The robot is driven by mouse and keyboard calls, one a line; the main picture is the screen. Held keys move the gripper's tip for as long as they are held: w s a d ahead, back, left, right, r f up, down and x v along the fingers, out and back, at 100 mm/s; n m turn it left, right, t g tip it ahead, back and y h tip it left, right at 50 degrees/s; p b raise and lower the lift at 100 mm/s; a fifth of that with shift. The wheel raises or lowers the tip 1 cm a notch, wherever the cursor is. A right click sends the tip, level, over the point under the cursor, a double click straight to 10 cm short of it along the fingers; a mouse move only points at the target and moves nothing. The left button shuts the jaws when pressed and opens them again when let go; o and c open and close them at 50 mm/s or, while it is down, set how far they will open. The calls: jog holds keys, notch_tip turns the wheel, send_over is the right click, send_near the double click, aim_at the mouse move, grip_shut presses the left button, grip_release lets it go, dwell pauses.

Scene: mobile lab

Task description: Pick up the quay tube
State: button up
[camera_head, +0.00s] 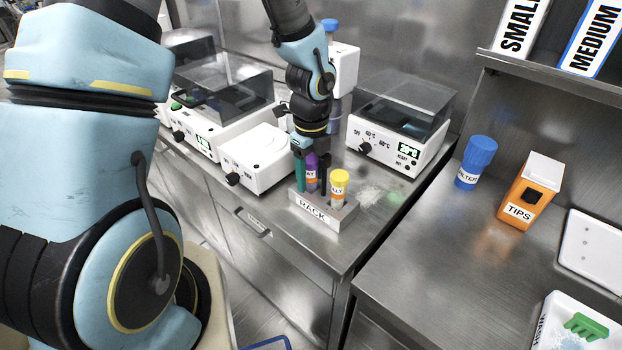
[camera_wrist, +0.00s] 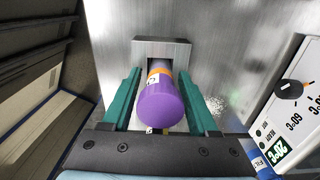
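The quay tube (camera_head: 311,178) has a purple cap and a label on which only the end "AY" shows. It stands in the metal rack (camera_head: 313,217). My gripper (camera_head: 311,183) is lowered over it, with a finger on either side. In the wrist view the purple cap (camera_wrist: 159,106) with an orange band lies between my teal fingers (camera_wrist: 160,98). Narrow gaps show beside the cap, so the gripper looks open around the tube. The lower tube is hidden. A yellow-capped tube (camera_head: 338,187), its label ending in "LLY", stands close by in the rack, to the right.
White heater-like devices stand behind the rack, one at right (camera_head: 400,130), and a white box (camera_head: 256,158) stands at left. A blue-lidded jar (camera_head: 476,163) and an orange tips box (camera_head: 529,191) stand on the right bench.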

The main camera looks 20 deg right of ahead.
grip_shut()
jog(key=shift+r, duration=0.15)
dwell(0.4)
